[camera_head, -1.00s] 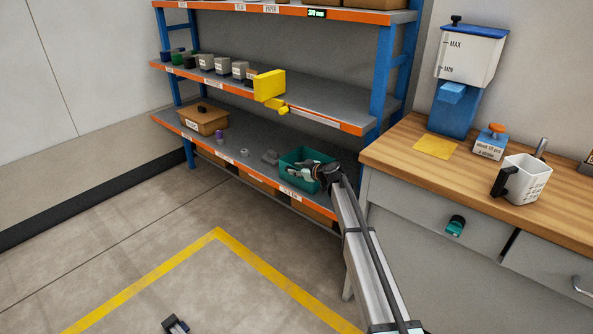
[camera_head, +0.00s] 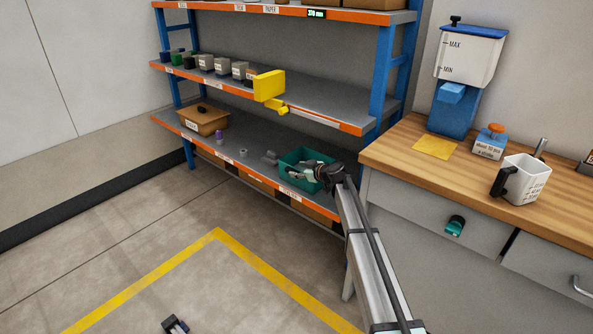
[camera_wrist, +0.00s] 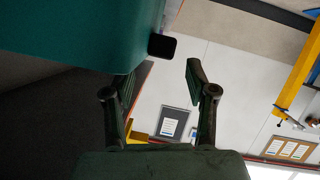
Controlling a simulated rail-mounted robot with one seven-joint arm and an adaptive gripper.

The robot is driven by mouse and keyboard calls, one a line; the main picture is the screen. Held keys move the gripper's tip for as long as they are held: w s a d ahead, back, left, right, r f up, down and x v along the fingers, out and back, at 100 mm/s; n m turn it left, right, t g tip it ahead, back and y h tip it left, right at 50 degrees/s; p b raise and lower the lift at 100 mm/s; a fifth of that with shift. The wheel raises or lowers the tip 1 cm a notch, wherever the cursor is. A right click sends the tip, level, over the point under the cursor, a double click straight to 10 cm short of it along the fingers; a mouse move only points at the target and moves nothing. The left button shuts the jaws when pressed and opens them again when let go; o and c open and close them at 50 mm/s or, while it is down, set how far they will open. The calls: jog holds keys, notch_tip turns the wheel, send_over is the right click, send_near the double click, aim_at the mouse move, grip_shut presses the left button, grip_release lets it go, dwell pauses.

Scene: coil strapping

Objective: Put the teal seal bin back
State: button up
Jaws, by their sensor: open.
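The teal seal bin (camera_head: 287,172) stands on the lower shelf at its right end, by the workbench. Some grey-green shapes show at its opening; I cannot tell contents from gripper parts there. My gripper (camera_head: 318,173) is at the bin's right side, partly over it. In the wrist view, a large teal surface (camera_wrist: 75,30) fills the upper left, with a dark square piece (camera_wrist: 162,46) at its edge. My gripper's fingers (camera_wrist: 155,85) are apart, with nothing clasped between them. The left finger is close to the teal surface; contact cannot be told.
A brown lidded box (camera_head: 204,122) and small grey pieces share the lower shelf (camera_head: 243,138). A yellow block (camera_head: 269,86) juts from the middle shelf. The wooden workbench (camera_head: 400,150) stands close to the right of my arm. The floor in front is mostly clear.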

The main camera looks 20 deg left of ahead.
jog(key=v, duration=1)
jog(key=shift+r, duration=0.1)
jog(key=s+d+f+m+g+h, duration=0.35)
jog(key=s+d+f+m, duration=0.25)
jog(key=s+d+f, duration=0.85)
jog(key=s+d+f+m+g+h, duration=0.3)
jog(key=s+d+f+m+h, duration=0.2)
jog(key=s+d+f, duration=0.95)
jog(key=s+d+f+m+g+h, duration=0.15)
jog(key=s+d+f, duration=0.4)
jog(key=s, duration=0.85)
jog(key=s+d+f+m+g+h, duration=0.1)
jog(key=s+d+f+m+g, duration=0.15)
jog(key=s+d, duration=0.85)
jog(key=s+d+f+m+g+h, duration=0.1)
jog(key=s+d+f+g+h, duration=0.3)
jog(key=s, duration=1.3)
notch_tip(320, 180, up, 13)
jog(key=w+t+y+p, duration=0.1)
jog(key=t+y+p, duration=0.1)
jog(key=p, duration=1.3)
jog(key=shift+w+a+r+p, duration=0.2)
jog(key=shift+w+a+p, duration=0.1)
jog(key=shift+w+p, duration=0.1)
